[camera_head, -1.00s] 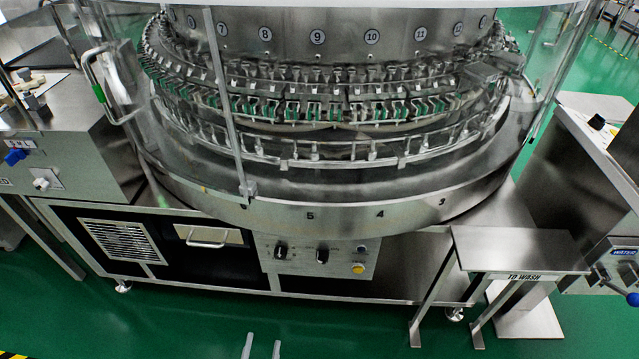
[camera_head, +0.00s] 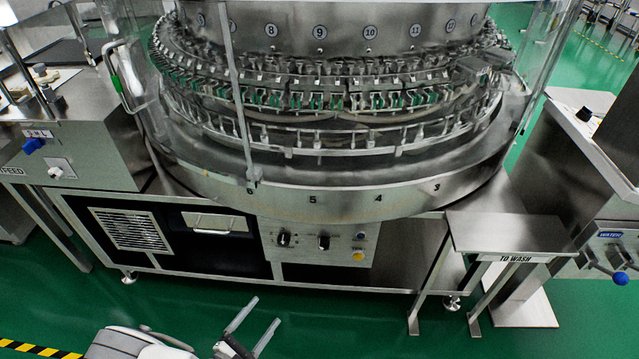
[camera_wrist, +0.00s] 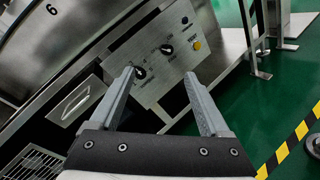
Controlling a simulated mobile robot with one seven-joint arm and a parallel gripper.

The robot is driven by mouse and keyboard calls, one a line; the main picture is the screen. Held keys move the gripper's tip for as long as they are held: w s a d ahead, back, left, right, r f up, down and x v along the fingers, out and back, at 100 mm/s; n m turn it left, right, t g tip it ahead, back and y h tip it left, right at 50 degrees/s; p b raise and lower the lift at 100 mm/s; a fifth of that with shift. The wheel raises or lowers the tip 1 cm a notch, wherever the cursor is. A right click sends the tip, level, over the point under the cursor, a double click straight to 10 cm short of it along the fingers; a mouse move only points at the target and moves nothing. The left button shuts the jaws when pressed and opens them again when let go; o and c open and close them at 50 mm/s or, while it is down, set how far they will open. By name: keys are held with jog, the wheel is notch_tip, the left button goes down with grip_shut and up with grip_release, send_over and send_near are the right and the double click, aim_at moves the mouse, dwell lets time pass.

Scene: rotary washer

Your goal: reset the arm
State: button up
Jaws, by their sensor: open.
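My gripper (camera_head: 254,327) is open and empty at the bottom of the head view, in front of the washer and over the green floor. My arm reaches in from the bottom edge. In the wrist view my gripper (camera_wrist: 160,95) shows two grey fingers spread apart, with nothing between them but the washer's control panel (camera_wrist: 158,55) beyond. The rotary washer (camera_head: 330,200) stands behind, with its round steel rim and numbered stations. Its control panel (camera_head: 320,243) with two black knobs and a yellow button faces me.
A small steel "TO WASH" table (camera_head: 505,233) stands at the right front. A feed cabinet (camera_head: 75,150) is at the left. A water unit with a blue-knobbed lever (camera_head: 620,278) is at the far right. Yellow-black tape (camera_head: 35,348) marks the floor at lower left. The floor between is clear.

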jog(key=w+d+r+m+g+h, duration=0.1)
jog(key=w+d+r+m+g, duration=0.3)
jog(key=r, duration=0.5)
jog(key=w+d+r+m+g+h, duration=0.2)
jog(key=d+r+m+g, duration=0.25)
jog(key=r, duration=0.35)
jog(key=s+d+r+m+g+y, duration=0.2)
jog(key=d+r+m+g+y, duration=0.4)
jog(key=d+r, duration=0.6)
jog(key=s+d+r+m+t+y, duration=0.2)
jog(key=s+d+r+m, duration=0.1)
jog(key=r, duration=0.4)
jog(key=s+d+r+m+t+y, duration=0.3)
jog(key=s+d+r+m, duration=0.1)
jog(key=s+r, duration=0.3)
jog(key=shift+s+d+m+t, duration=0.25)
jog(key=shift+s+m+t, duration=0.15)
jog(key=shift+m, duration=0.25)
notch_tip(320, 180, up, 19)
jog(key=p, duration=1.9)
jog(key=shift+c, duration=0.2)
